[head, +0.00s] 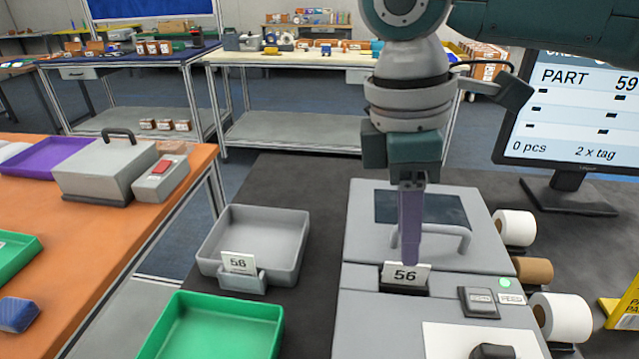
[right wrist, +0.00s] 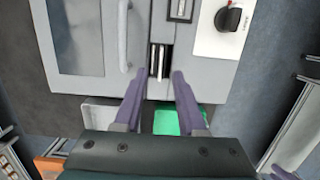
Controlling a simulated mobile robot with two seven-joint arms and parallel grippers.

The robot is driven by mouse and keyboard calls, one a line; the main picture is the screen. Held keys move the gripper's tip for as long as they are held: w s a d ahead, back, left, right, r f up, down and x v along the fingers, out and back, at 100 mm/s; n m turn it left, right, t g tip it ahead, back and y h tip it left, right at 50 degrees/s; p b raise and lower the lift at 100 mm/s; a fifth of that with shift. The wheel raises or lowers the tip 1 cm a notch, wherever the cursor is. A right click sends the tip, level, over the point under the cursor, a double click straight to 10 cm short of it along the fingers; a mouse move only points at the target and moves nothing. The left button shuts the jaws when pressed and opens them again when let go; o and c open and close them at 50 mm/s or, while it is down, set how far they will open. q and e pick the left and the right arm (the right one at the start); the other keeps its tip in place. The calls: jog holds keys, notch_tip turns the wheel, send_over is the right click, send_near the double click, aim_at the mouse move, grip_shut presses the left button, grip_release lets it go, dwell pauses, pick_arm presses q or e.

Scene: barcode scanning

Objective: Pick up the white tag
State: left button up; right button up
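A white tag (head: 405,274) printed "56" stands upright in the dark slot of the grey label machine (head: 380,325). In the right wrist view the tag (right wrist: 160,58) shows nearly edge-on as a thin white strip. My right gripper (head: 410,262) points down just above and behind the tag, its purple fingers seen side-on. The right wrist view shows this gripper (right wrist: 156,75) open and empty, with the tag in line with the gap between its fingers. A second white tag (head: 239,262) sits in the holder on the grey tray's front.
The grey tray (head: 293,225) and a green tray (head: 180,335) are left of the machine. Paper rolls (head: 562,318) sit along its right side. A monitor (head: 570,115) reads "PART 59", "0 pcs", "2 x tag". The machine has a raised handle (head: 455,238) near my fingers.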

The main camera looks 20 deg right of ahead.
jog(key=f, duration=0.4)
jog(key=shift+s+d, duration=0.2)
grip_shut()
dwell(1.2)
